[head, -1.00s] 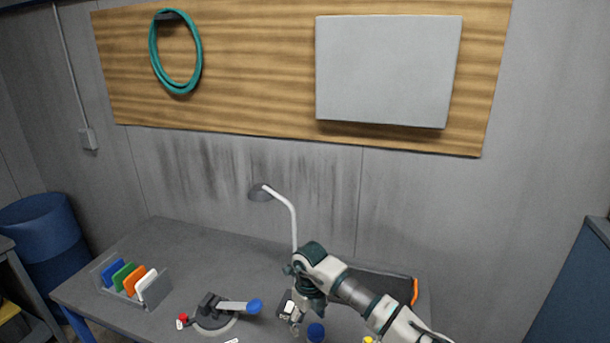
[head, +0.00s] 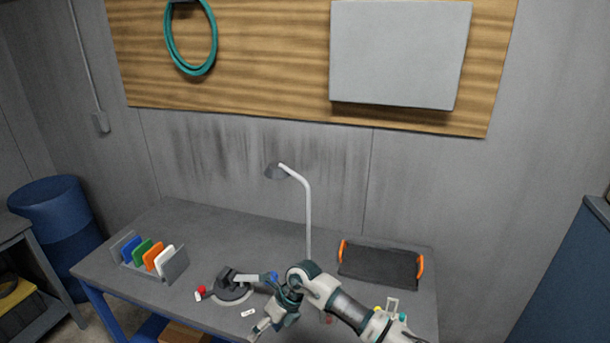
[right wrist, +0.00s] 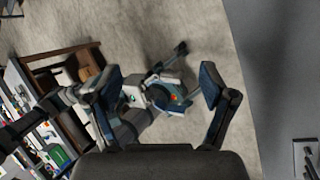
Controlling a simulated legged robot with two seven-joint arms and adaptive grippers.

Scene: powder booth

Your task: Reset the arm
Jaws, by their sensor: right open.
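A dark lever device (head: 228,290) with a curved grey base stands on the table. Its pale arm lies nearly level, pointing right, and ends in a blue knob (head: 273,276). A red knob (head: 201,290) is at its left. My right gripper (head: 262,326) is at the table's front edge, in front of and right of the device, apart from the base. Its wrist is close to the blue knob in the picture; I cannot tell whether they touch. In the right wrist view the fingers (right wrist: 160,82) are spread with nothing between them. My left gripper is not in view.
A rack of coloured plates (head: 148,260) stands at the left. A lamp (head: 307,215) rises behind my right arm. A dark tray (head: 380,266) with orange handles lies at the back right. A small white label (head: 248,313) is near the front edge. The table's back middle is clear.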

